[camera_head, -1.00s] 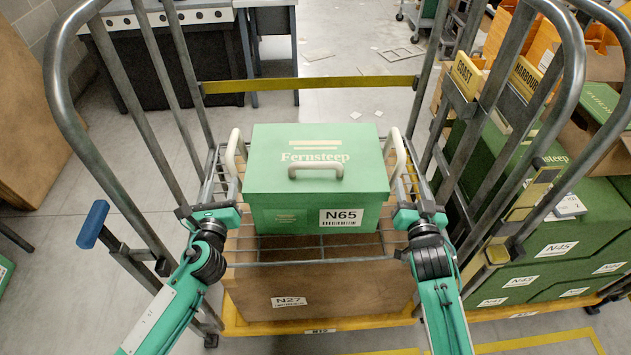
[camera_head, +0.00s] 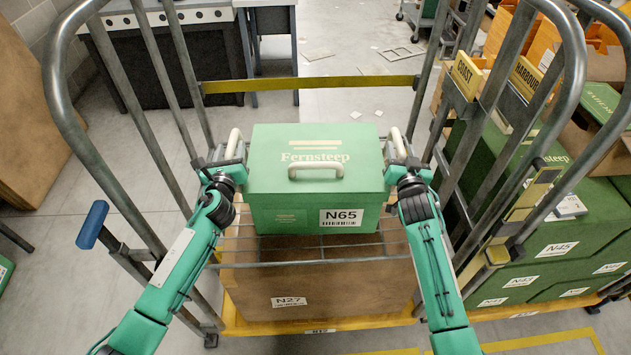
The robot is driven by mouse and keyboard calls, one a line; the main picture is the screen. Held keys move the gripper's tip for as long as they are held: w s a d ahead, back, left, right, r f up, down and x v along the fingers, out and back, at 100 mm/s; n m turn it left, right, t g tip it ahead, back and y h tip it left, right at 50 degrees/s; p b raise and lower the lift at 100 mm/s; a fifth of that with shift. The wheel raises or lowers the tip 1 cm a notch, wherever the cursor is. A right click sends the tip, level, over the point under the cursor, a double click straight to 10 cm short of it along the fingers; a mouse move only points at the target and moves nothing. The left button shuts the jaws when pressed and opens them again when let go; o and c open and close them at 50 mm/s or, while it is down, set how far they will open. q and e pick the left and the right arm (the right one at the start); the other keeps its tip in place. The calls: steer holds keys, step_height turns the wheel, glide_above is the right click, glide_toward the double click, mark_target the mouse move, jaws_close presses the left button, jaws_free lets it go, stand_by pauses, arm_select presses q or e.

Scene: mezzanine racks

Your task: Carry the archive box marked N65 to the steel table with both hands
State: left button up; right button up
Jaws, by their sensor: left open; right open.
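The green archive box marked N65 (camera_head: 290,215) sits on the wire shelf of a metal cage trolley, with a pale handle on its lid and a pale side handle at each end. My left gripper (camera_head: 229,158) is open at the box's left side handle (camera_head: 233,142). My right gripper (camera_head: 403,160) is open at the right side handle (camera_head: 398,141). Whether the fingers touch the handles or surround them is too small to tell. A table with grey legs (camera_head: 268,52) stands at the back, only partly in view; I cannot tell whether it is the steel table.
The trolley's grey tube frame (camera_head: 88,140) rises on both sides, close to my arms. A yellow bar (camera_head: 310,84) crosses behind the box. A brown box marked N27 (camera_head: 330,280) lies below the shelf. Green boxes (camera_head: 560,235) fill the neighbouring trolley at right.

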arm_select(q)
jaws_close()
arm_select(e)
jaws_close()
arm_select(q)
steer(key=shift+r, duration=0.3)
arm_select(e)
steer(key=shift+r, duration=0.25)
